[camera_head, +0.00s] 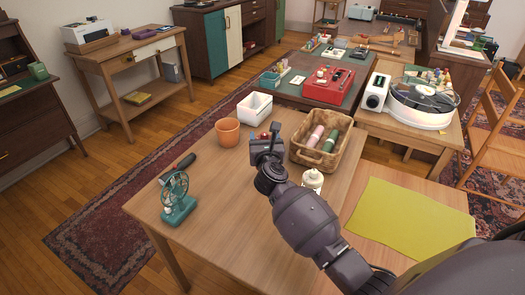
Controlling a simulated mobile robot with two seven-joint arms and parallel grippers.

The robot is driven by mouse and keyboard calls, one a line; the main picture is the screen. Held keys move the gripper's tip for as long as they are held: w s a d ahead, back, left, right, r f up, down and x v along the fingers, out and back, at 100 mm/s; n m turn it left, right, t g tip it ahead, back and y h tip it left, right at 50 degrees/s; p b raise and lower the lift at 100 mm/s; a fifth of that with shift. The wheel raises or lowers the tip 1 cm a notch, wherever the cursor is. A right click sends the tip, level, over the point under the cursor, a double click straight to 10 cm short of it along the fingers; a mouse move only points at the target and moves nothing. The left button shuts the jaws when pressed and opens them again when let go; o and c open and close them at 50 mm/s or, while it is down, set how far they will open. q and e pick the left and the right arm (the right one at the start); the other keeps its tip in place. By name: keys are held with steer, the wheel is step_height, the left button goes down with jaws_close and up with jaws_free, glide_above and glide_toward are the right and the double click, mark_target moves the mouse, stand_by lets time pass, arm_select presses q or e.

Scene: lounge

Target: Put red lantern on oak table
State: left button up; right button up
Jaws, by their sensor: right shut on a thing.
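My right arm comes in from the lower right, and my right gripper (268,140) is over the light oak table (232,205) in the middle of the view. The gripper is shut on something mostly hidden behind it. My left gripper is not in view.
The oak table also holds a teal wheeled device (177,200), a terracotta pot (228,132), a white bin (254,107), a wicker basket (305,156) and a white bottle (313,180). Its front middle is clear. A yellow-green mat (412,222) lies to the right.

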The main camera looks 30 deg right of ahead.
step_height(320, 180, down, 4)
steer(key=shift+f+b, duration=0.1)
steer(key=shift+b, duration=0.45)
steer(key=shift+f, duration=0.2)
steer(key=shift+r, duration=0.2)
steer(key=shift+f, duration=0.25)
steer(key=o, duration=1.5)
steer(key=shift+o, duration=0.2)
